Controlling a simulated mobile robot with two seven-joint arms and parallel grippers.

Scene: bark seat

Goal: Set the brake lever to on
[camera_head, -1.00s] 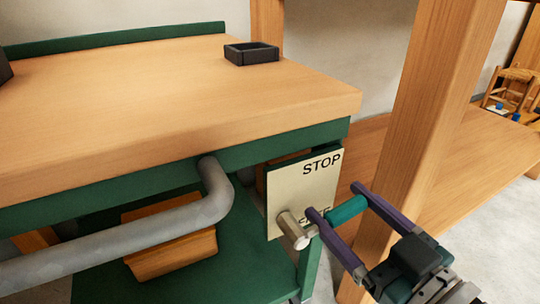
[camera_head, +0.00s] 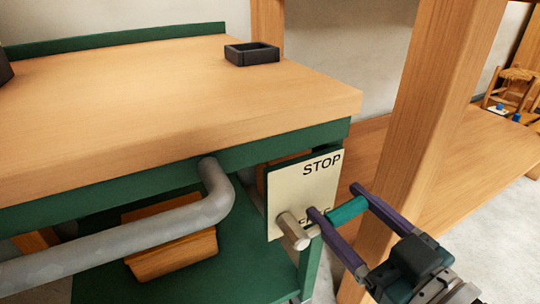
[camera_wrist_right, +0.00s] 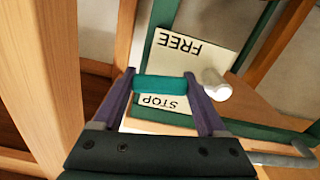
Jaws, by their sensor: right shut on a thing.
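The brake lever has a teal grip (camera_head: 347,208) and a pale metal pivot (camera_head: 293,230). It sits in front of a cream plate (camera_head: 305,190) marked STOP at the top and FREE lower down, the latter partly hidden by the lever and a finger. My right gripper (camera_head: 343,202) is shut on the teal grip, a purple finger at each end. In the right wrist view the teal grip (camera_wrist_right: 166,84) lies between the fingers, across the plate near the upside-down STOP. My left gripper is not in view.
A wooden bench top (camera_head: 150,100) on a green frame stands at left, with a black tray (camera_head: 252,53) on it. A thick grey pipe (camera_head: 130,232) bends in front. A wooden post (camera_head: 432,110) stands close behind my right gripper.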

